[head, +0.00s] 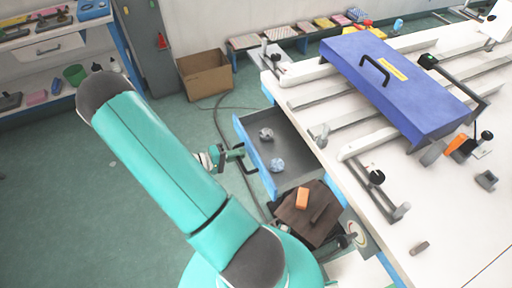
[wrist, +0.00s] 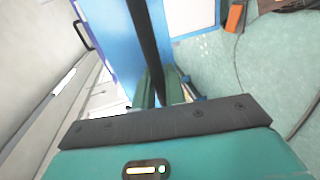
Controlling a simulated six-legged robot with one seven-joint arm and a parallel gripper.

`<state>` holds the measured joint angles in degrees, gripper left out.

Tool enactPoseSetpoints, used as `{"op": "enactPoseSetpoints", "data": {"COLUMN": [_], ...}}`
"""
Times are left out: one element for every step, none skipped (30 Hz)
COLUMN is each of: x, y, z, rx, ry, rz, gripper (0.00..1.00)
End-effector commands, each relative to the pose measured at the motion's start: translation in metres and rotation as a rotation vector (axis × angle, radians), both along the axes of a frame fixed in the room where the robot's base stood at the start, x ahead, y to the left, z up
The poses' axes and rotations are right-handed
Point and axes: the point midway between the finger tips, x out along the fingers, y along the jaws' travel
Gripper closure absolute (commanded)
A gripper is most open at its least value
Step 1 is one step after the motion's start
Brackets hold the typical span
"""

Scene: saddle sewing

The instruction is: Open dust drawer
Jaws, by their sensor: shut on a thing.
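The dust drawer (head: 290,148) is pulled out from the side of the white table in the head view. It has a blue front panel and a grey inside with two crumpled grey lumps (head: 277,165) in it. Its black handle (head: 246,160) is on the blue front. My gripper (head: 238,153) is at the handle, with its fingers shut on it. In the wrist view the fingers (wrist: 160,88) are on either side of a dark bar, the handle, with the blue front panel (wrist: 108,40) behind it.
A brown box or stool with an orange block (head: 302,198) stands just below the drawer. A blue cover with a black handle (head: 395,85) lies on the white table (head: 440,225). A cardboard box (head: 205,74) stands on the floor behind. The green floor left of my arm is clear.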

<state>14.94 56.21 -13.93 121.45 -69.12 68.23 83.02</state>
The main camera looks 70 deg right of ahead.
Motion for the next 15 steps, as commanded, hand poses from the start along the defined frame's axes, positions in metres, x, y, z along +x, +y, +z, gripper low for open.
{"op": "enactPoseSetpoints", "data": {"x": [0.008,0.012,0.017,0.020,0.023,0.026,0.029,0.031,0.033,0.035,0.036,0.038,0.038,0.039,0.039], "y": [0.008,0.013,0.018,0.022,0.025,0.030,0.032,0.035,0.038,0.040,0.041,0.043,0.044,0.044,0.045], "z": [0.000,0.000,0.001,0.001,0.001,0.000,0.000,0.000,0.001,0.001,0.001,0.001,0.001,0.001,0.001], "rx": [-0.002,-0.002,-0.002,-0.002,-0.002,-0.002,-0.002,-0.002,-0.002,-0.002,-0.002,-0.003,-0.003,-0.003,-0.003], "ry": [0.001,0.001,0.001,0.000,0.000,0.000,0.001,0.001,0.001,0.001,0.001,0.001,0.001,0.001,0.002], "rz": [0.004,0.003,0.003,0.002,0.002,0.001,0.002,0.001,0.000,0.000,0.000,0.000,-0.001,-0.001,-0.002], "gripper": [1.00,1.00,1.00,1.00,1.00,1.00,1.00,1.00,1.00,1.00,1.00,1.00,1.00,1.00,1.00]}}
